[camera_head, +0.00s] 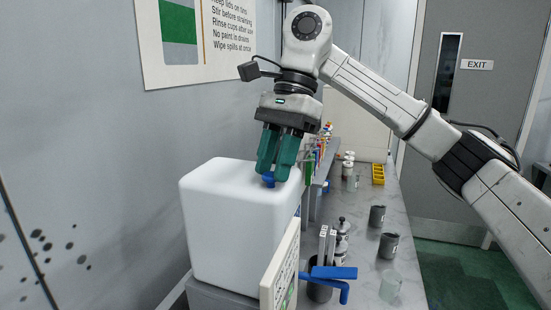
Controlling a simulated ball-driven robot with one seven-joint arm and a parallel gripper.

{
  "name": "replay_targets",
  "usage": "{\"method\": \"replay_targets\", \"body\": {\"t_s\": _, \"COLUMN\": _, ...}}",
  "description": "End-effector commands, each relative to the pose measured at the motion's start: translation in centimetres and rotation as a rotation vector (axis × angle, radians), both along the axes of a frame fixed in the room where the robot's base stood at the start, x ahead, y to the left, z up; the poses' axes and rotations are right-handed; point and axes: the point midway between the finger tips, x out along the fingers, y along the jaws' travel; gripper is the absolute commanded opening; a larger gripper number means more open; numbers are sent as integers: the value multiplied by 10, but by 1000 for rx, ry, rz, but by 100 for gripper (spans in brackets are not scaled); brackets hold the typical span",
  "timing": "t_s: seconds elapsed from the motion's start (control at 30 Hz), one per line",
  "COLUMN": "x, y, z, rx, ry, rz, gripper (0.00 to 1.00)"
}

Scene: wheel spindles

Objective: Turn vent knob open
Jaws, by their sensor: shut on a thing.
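A large white box-shaped container (225,235) stands on the left end of the bench. A small blue vent knob (269,180) sits on its top face, toward the right side. My gripper (274,176) comes down from above with its two green fingers around the knob and shut on it. The fingers hide part of the knob, so its turned angle cannot be told.
A sign board (282,265) and a dark cup (319,291) with blue-handled tools stand right of the container. A wall (90,150) is close on the left.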

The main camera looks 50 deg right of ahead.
Motion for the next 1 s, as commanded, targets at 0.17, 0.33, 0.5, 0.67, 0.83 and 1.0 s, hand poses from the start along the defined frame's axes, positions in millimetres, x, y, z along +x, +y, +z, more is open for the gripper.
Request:
{"method": "replay_targets", "body": {"t_s": 0.17, "x": 1, "y": 0, "z": 1, "rx": 1, "ry": -2, "rz": 34, "gripper": 1}}
{"method": "replay_targets", "body": {"t_s": 0.33, "x": 1, "y": 0, "z": 1, "rx": 0, "ry": -3, "rz": 44, "gripper": 1}}
{"method": "replay_targets", "body": {"t_s": 0.5, "x": 1, "y": 0, "z": 1, "rx": 0, "ry": -3, "rz": 44, "gripper": 1}}
{"method": "replay_targets", "body": {"t_s": 0.67, "x": 1, "y": 0, "z": 1, "rx": 0, "ry": -3, "rz": 44, "gripper": 34}}
{"method": "replay_targets", "body": {"t_s": 0.83, "x": 1, "y": 0, "z": 0, "rx": 0, "ry": -2, "rz": 45, "gripper": 51}}
{"method": "replay_targets", "body": {"t_s": 1.0, "x": 1, "y": 0, "z": 0, "rx": 0, "ry": -1, "rz": 45, "gripper": 56}}
